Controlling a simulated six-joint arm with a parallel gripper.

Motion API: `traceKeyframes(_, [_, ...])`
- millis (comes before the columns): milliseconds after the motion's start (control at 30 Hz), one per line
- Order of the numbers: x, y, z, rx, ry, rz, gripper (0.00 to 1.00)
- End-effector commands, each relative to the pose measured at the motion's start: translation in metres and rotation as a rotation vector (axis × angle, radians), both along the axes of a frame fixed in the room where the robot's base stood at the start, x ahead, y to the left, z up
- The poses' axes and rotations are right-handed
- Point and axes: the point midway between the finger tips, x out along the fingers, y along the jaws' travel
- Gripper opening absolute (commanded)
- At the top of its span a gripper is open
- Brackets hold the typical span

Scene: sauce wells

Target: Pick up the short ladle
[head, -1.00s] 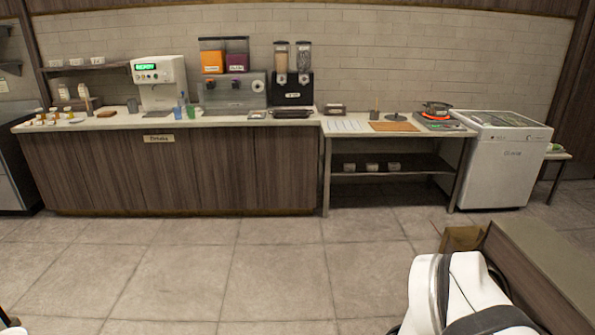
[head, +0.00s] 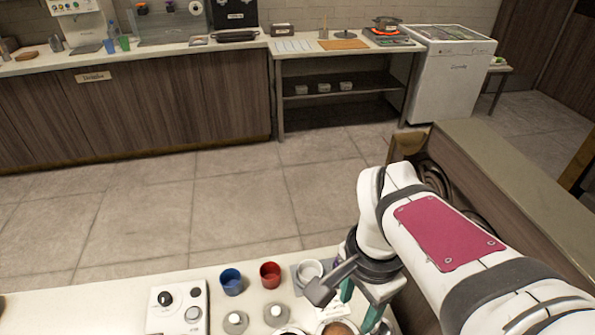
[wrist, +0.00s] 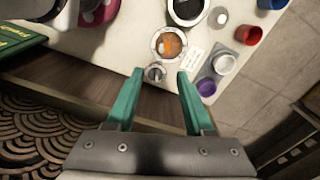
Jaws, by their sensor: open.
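My gripper (head: 359,305) is over the counter in the head view, pointing down, with teal fingers. In the wrist view its two fingers (wrist: 159,74) are apart with nothing gripped. A small round metal piece (wrist: 155,73) shows between the fingertips; I cannot tell whether it is part of the short ladle. Just beyond it is a round well of orange-brown sauce (wrist: 169,44), and farther out a dark well (wrist: 187,10). No ladle shows clearly in either view. In the head view my arm and the bottom edge hide part of the wells.
A blue cup (head: 231,283), a red cup (head: 270,275) and a white cup (head: 309,270) stand on the counter. A white box with knobs (head: 165,318) is at left. A green board (wrist: 20,48) lies at left.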

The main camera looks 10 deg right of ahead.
Motion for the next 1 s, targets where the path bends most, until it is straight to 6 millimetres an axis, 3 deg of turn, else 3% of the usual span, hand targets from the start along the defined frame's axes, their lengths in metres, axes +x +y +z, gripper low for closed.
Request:
traceKeyframes(200, [-0.002,0.001,-0.063,0.003,0.009,0.002,0.53])
traceKeyframes(600, [0.001,0.002,-0.133,0.004,0.009,0.004,0.53])
traceKeyframes(700, [0.002,0.002,-0.144,0.003,0.005,0.004,0.53])
traceKeyframes(900, [0.003,0.002,-0.146,0.002,0.002,0.004,0.53])
traceKeyframes(1000, [0.003,0.002,-0.146,0.002,0.001,0.004,0.39])
